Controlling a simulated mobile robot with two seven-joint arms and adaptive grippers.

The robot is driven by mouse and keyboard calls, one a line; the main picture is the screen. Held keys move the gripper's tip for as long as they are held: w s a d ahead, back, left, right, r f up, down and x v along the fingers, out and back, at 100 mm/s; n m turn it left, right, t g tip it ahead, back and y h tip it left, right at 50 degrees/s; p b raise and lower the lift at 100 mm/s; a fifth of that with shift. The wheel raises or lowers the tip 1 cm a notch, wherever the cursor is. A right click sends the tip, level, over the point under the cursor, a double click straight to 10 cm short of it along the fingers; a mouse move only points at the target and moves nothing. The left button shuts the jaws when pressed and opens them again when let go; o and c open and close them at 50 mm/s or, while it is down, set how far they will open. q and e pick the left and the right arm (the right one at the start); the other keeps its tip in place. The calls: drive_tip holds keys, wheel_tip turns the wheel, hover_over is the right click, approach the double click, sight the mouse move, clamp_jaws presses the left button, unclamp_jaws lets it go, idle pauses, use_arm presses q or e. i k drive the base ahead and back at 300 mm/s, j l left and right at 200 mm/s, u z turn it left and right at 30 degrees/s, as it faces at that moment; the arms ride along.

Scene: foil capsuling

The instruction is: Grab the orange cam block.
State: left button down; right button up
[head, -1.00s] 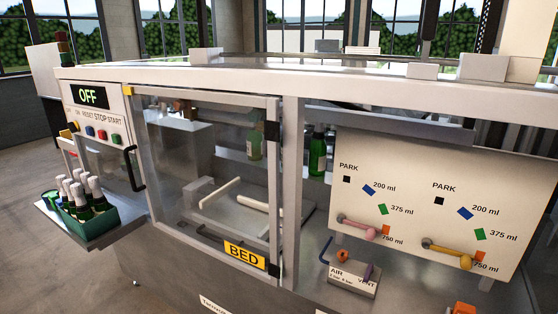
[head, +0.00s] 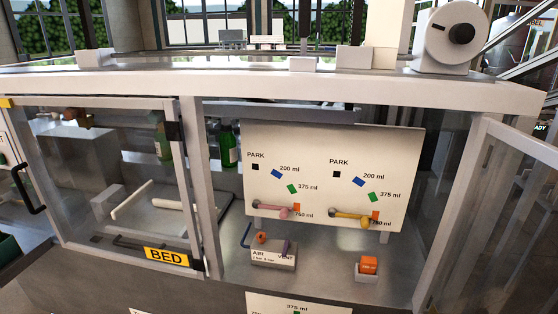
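The orange cam block (head: 368,264) is a small orange cube in the head view, right of centre and low. It sits on a small light grey holder (head: 367,278) on the machine's metal deck. It stands below the white panel and right of the AIR/VENT block. Neither of my grippers shows in the head view.
The white panel (head: 300,150) carries a pink lever (head: 288,212) and a yellow lever (head: 355,218). The AIR/VENT block (head: 273,254) stands left of the cam block. A frame post and a clear door (head: 515,200) stand to the right. The deck around the cam block is mostly clear.

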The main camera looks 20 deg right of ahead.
sight(368, 265)
drive_tip(key=k+z, duration=0.1)
drive_tip(key=z, duration=0.4)
drive_tip(key=k+l+z, duration=0.1)
drive_tip(key=z, duration=0.35)
drive_tip(key=k+l+z, duration=0.1)
drive_tip(key=z, duration=0.4)
drive_tip(key=l+z, duration=0.25)
drive_tip(key=z, duration=0.25)
